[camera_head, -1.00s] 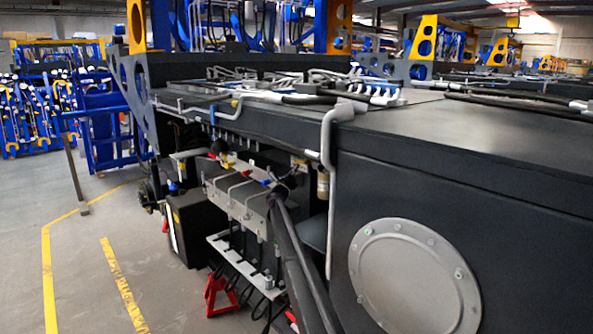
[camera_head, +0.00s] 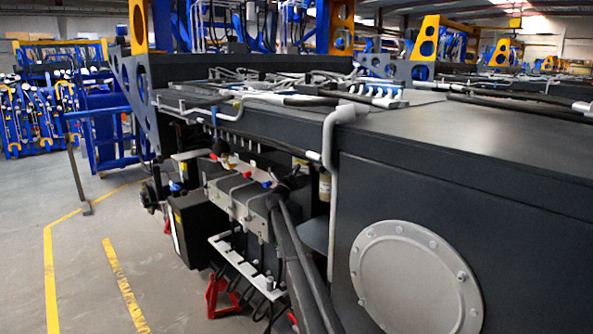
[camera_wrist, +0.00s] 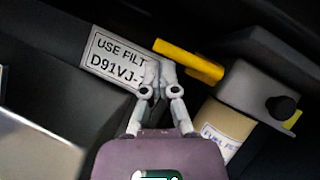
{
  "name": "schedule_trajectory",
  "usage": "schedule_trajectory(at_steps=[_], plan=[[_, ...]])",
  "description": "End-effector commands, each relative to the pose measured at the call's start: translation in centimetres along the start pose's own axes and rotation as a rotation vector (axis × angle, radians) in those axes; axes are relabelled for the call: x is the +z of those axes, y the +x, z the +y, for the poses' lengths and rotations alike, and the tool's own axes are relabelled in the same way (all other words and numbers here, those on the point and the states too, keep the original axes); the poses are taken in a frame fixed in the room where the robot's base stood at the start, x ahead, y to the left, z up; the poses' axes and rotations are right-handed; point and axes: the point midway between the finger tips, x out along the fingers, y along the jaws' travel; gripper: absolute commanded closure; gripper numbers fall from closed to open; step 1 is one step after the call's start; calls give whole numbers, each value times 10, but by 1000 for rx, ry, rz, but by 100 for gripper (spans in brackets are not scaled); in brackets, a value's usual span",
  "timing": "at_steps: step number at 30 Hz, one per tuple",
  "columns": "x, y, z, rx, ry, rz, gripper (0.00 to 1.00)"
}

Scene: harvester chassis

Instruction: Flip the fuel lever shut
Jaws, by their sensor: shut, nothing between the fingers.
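The yellow fuel lever (camera_wrist: 190,60) shows in the wrist view, slanting down to the right to the grey filter head (camera_wrist: 258,88). Its free end points up and left. Below the head is a tan fuel filter (camera_wrist: 222,132) with a white label, partly hidden by my gripper; it also shows in the head view (camera_head: 324,187). In the head view the lever cannot be made out.
A white sign (camera_wrist: 115,62) reading "USE FILT" is behind the fingertips, partly covered. A grey box edge (camera_wrist: 35,145) is at lower left in the wrist view. In the head view, a round bolted cover (camera_head: 415,280) is on the chassis side; the floor at left is open.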

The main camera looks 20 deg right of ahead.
Motion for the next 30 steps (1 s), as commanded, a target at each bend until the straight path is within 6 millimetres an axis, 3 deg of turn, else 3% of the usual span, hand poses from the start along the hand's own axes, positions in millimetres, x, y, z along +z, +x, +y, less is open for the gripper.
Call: schedule_trajectory(at_steps=[18,30], plan=[[-28,-27,21,0,0,0,100],[-24,-85,35,1,0,-1,100]])
